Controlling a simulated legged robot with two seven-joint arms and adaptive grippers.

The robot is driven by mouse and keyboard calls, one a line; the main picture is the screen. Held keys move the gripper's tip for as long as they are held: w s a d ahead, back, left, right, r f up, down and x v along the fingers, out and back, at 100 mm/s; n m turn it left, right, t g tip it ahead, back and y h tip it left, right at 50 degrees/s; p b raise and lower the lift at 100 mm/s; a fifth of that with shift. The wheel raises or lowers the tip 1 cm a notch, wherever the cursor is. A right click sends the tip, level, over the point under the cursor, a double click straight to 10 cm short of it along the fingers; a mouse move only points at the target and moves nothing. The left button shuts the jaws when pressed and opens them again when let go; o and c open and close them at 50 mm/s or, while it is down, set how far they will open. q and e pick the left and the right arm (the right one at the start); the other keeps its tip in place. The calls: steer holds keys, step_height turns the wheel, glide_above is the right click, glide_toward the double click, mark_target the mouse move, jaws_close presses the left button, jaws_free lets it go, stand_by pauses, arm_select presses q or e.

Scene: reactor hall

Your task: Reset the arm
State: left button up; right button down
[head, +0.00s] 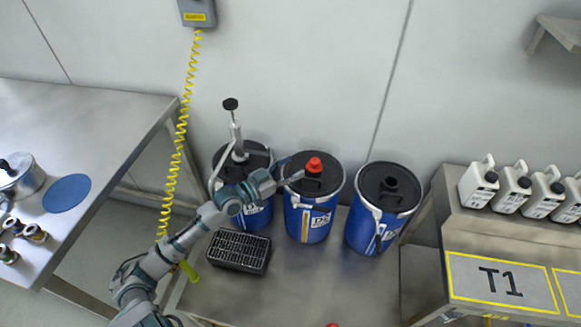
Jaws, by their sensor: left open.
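My left arm reaches in from the lower left over the table. Its left gripper (291,174) is open and empty, at the upper left side of the middle blue drum (308,222). A red cap (314,165) sits on that drum's black lid, just right of the fingertips. I cannot tell whether the fingers touch the drum or hang above it. My right gripper is not in view.
A blue drum with a hand pump (236,135) stands left, partly behind my arm; another blue drum (373,232) stands right. A black grated tray (238,250) lies in front. White jugs (478,185) stand on the right bench.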

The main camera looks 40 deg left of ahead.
arm_select(q)
steer(key=shift+s+r, duration=0.2)
stand_by(0.4)
